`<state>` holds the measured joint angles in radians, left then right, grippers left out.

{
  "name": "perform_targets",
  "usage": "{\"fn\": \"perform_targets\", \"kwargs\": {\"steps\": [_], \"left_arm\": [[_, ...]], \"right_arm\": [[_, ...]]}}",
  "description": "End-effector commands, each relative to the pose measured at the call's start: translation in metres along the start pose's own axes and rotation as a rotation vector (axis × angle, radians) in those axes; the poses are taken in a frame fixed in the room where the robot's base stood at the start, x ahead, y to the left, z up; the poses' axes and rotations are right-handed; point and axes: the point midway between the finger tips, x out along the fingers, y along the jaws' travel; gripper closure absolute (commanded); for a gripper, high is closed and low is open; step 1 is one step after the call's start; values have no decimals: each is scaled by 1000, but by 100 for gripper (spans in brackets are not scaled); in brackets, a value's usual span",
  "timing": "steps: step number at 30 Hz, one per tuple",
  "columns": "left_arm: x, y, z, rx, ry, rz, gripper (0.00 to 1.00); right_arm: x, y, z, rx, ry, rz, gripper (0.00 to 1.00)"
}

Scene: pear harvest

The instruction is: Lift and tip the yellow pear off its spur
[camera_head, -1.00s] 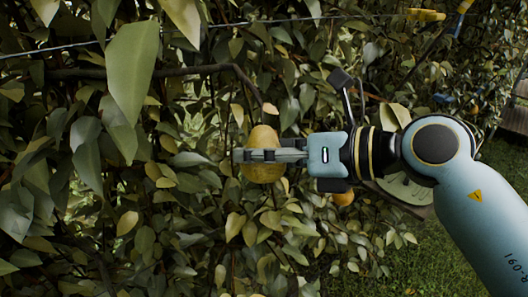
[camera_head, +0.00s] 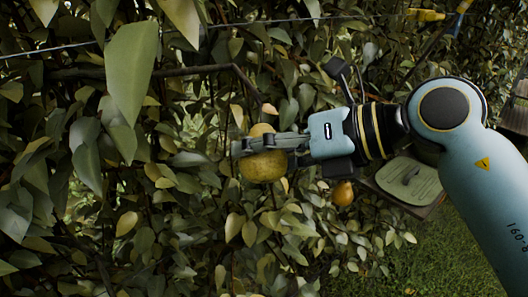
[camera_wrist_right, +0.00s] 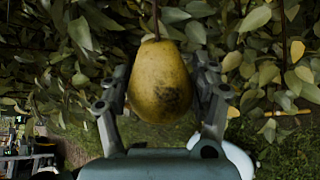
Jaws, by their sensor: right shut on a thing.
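The yellow pear (camera_head: 263,168) hangs among the leaves near the middle of the head view, below a bent dark branch (camera_head: 240,72). My right gripper (camera_head: 262,143) is shut on it, with its fingers across the upper half. The hand slopes, its wrist end higher than its fingertips. In the right wrist view the pear (camera_wrist_right: 158,75) sits between the two fingers, with a dark brown patch low on its skin. Its stem (camera_wrist_right: 156,18) runs up out of the picture, so I cannot see where it joins the spur. My left gripper is not in view.
A second, orange-yellow pear (camera_head: 343,193) hangs below my right wrist. Behind it is a crate-like box (camera_head: 420,200) with a pale green top on the grass. Dense leaves surround the pear, and a wire (camera_head: 200,28) crosses above. Open grass (camera_head: 430,250) lies at lower right.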

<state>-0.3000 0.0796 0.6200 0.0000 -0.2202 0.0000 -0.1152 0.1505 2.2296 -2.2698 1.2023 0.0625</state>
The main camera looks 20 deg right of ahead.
Motion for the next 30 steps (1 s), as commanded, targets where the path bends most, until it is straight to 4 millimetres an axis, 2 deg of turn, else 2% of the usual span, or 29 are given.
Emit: {"fn": "perform_targets", "kwargs": {"steps": [17,30], "left_arm": [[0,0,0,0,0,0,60],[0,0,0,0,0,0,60]], "right_arm": [[-1,2,-2,12,8,1,77],[-10,14,-26,13,8,0,77]]}}
